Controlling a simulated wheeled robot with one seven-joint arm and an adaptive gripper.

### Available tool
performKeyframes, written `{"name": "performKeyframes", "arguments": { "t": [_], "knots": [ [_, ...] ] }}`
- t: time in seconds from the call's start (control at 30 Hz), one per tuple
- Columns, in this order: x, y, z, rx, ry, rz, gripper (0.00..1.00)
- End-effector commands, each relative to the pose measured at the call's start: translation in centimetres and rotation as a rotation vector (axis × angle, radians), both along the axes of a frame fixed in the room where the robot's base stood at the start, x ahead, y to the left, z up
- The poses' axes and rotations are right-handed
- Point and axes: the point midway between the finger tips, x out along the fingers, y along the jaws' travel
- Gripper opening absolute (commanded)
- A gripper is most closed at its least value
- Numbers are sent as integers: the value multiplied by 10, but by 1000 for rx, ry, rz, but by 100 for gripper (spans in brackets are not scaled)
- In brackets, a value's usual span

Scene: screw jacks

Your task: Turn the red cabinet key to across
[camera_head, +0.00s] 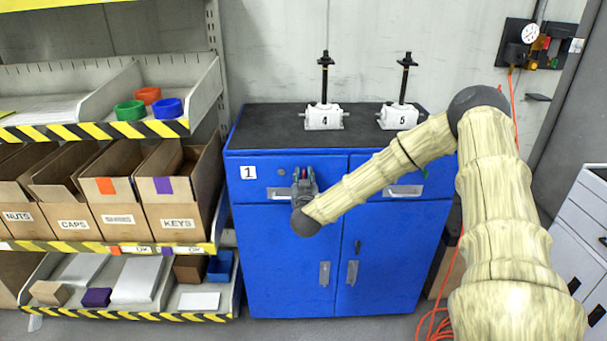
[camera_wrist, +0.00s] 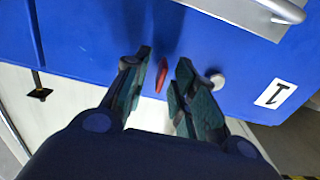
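The red key (camera_wrist: 162,76) sits on the blue cabinet front in the wrist view, between my two fingers. Its long side runs nearly up and down in that picture, roughly along the fingers. My gripper (camera_wrist: 164,62) is open, with a visible gap on each side of the key. In the head view my gripper (camera_head: 303,173) is in front of the upper left drawer of the blue cabinet (camera_head: 285,255), and only a bit of red shows between its fingers. How deep the fingertips reach around the key is hard to tell.
A round grey lock (camera_wrist: 217,80) is close beside my right finger in the wrist view. A metal drawer handle (camera_wrist: 235,12) is near the top, and label 1 (camera_wrist: 275,94) is at right. Two screw jacks (camera_head: 323,117) (camera_head: 399,117) stand on the cabinet top. Shelves (camera_head: 120,247) stand left.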

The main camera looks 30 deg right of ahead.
Motion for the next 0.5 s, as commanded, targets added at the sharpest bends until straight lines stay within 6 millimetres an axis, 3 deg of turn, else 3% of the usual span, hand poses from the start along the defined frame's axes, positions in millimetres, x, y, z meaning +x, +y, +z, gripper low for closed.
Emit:
{"name": "performKeyframes", "arguments": {
  "t": [0.2, 0.5],
  "knots": [
    [12, -8, 0, 0, 0, 0, 27],
    [13, -8, 0, 0, 0, 0, 27]
  ]
}}
